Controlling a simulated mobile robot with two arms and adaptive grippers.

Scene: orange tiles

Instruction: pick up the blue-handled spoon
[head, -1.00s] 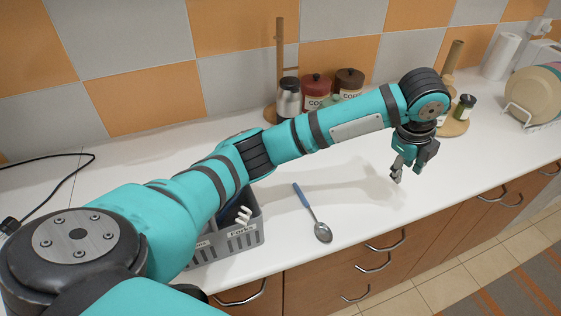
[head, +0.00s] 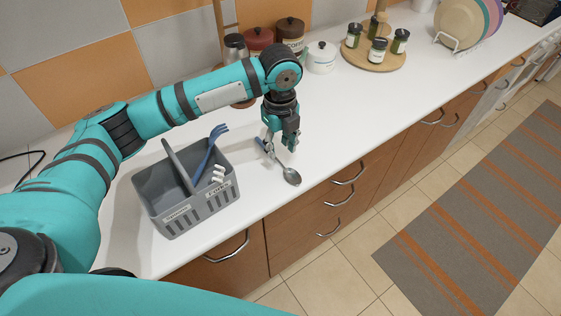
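The blue-handled spoon (head: 291,177) lies on the white counter near its front edge. Its silver bowl points toward the front right, and the blue end of its handle shows just left of my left gripper. My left gripper (head: 281,147) points down right over the spoon and hides part of the handle. Its fingers look spread, with a gap between them. I cannot tell whether they touch the spoon. My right gripper is not in view.
A grey cutlery basket (head: 163,190) with a blue fork (head: 208,150) and white-handled cutlery stands left of the spoon. Canisters (head: 290,36) stand at the back wall. A round wooden stand (head: 373,60) holds jars. The counter (head: 350,110) right of the gripper is clear.

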